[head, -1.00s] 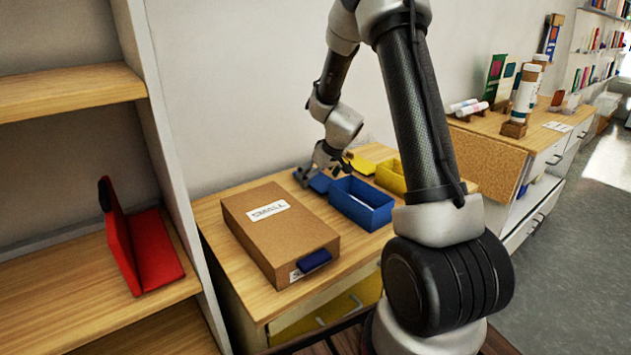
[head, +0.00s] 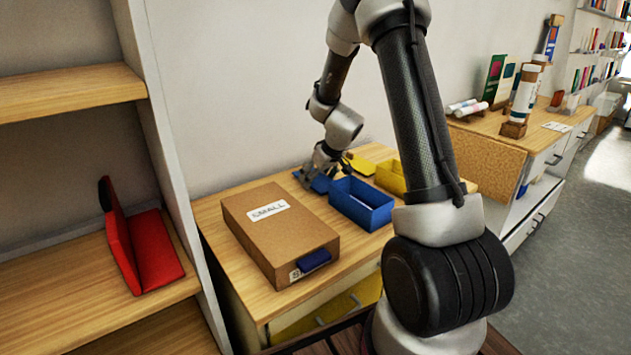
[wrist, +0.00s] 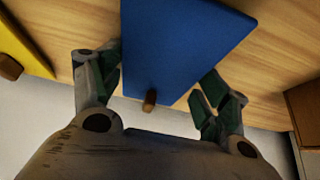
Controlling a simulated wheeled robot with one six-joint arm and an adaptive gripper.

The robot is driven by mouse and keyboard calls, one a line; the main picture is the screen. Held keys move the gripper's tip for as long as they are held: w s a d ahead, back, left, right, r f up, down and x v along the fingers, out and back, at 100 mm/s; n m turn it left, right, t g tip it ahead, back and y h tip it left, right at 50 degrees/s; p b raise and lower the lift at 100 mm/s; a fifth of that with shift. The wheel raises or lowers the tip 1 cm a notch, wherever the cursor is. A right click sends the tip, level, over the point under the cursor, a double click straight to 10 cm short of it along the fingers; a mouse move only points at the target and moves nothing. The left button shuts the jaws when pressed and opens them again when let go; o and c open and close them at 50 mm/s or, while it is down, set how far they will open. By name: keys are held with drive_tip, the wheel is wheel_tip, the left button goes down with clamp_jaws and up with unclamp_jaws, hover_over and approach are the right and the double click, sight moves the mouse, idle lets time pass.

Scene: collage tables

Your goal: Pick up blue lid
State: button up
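The blue lid (head: 321,184) lies flat on the wooden table, behind and left of the open blue box (head: 361,205). My gripper (head: 309,179) is down at the lid and hides part of it in the head view. In the wrist view the lid (wrist: 180,45) is a large blue panel with a small brown knob at its near edge. My gripper (wrist: 160,85) is open there, with one finger on each side of the lid. The fingers look close to its edges, but I cannot tell whether they touch it.
A cardboard box (head: 280,235) labelled SMALL stands in front of the lid. A yellow box (head: 391,178) and a yellow lid (head: 361,164) are near the lid. A wall rises behind the table (head: 225,212). A shelf with a red bookend (head: 150,250) stands at left.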

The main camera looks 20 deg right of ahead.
drive_tip(key=shift+s+f, duration=0.15)
drive_tip(key=shift+f, duration=0.1)
drive_tip(key=shift+c, duration=0.2)
